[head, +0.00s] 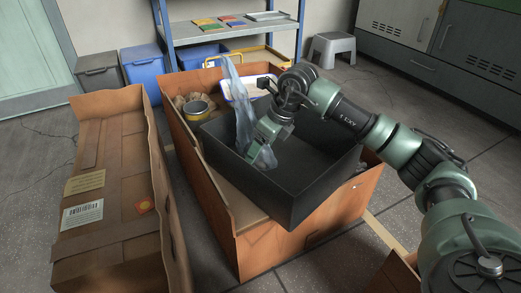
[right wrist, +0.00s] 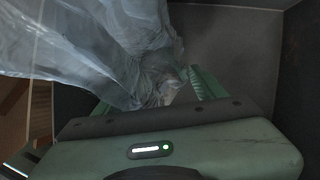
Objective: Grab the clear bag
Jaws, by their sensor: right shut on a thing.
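The clear bag (head: 243,108) is a bluish, see-through, crumpled film. In the head view it stands up tall at the left side of a dark grey bin and drapes down to my gripper. In the right wrist view the bag (right wrist: 112,45) fills the upper left and gathers between the fingers. My right gripper (head: 258,154) reaches down into the bin and is shut on the bag; its fingertips are partly hidden by the film. The right gripper also shows in the right wrist view (right wrist: 170,90). My left gripper is in neither view.
The dark grey bin (head: 307,190) sits in a large brown box (head: 215,205), with a yellow-rimmed round container (head: 197,107) and a white tray (head: 262,84) behind it. A long cardboard box (head: 112,215) lies at left. A blue-framed shelf (head: 235,35) stands behind.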

